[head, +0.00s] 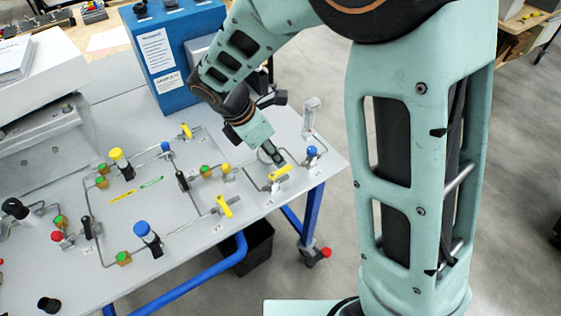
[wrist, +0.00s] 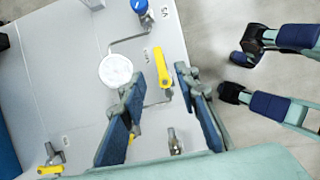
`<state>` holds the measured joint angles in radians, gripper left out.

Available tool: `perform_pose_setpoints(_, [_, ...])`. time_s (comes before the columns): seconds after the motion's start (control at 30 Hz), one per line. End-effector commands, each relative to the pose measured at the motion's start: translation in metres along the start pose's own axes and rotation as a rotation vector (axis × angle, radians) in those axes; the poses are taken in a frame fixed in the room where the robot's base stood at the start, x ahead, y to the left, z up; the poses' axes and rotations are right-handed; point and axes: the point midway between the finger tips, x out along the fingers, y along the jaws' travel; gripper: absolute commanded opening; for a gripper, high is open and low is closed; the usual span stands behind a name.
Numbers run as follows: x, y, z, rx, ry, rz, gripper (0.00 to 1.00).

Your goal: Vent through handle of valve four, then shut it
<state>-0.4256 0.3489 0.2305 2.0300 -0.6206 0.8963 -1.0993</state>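My gripper (head: 272,150) is low over the right end of the panel in the head view. In the wrist view my gripper (wrist: 158,80) is open, with nothing between its fingers. A yellow valve handle (wrist: 162,67) lies just beyond the fingertips, between their lines and apart from both. It appears to be the yellow handle (head: 279,173) near the blue-capped part in the head view. The number labels are too small to read surely, so I cannot confirm which valve is four. Other yellow handles stand at the back (head: 186,130) and front (head: 224,207).
A blue-capped part (head: 312,152) stands at the panel's right edge; it also shows in the wrist view (wrist: 140,5). A round white disc (wrist: 116,70) is left of the handle. A blue box (head: 180,60) stands at the back. Thin pipes cross the grey panel.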

Motion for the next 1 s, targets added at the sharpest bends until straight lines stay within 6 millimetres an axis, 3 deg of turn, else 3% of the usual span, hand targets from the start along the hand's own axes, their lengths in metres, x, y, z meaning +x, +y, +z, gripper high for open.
perform_pose_setpoints(0.2, [0.044,-0.001,-0.001,0.001,0.001,-0.003,0.29])
perform_pose_setpoints(0.4, [0.067,0.000,0.000,0.003,0.001,0.000,0.29])
perform_pose_setpoints(0.8, [0.074,0.001,0.000,0.003,0.001,0.002,0.28])
perform_pose_setpoints(1.0, [0.073,0.001,0.000,0.003,0.001,0.002,0.06])
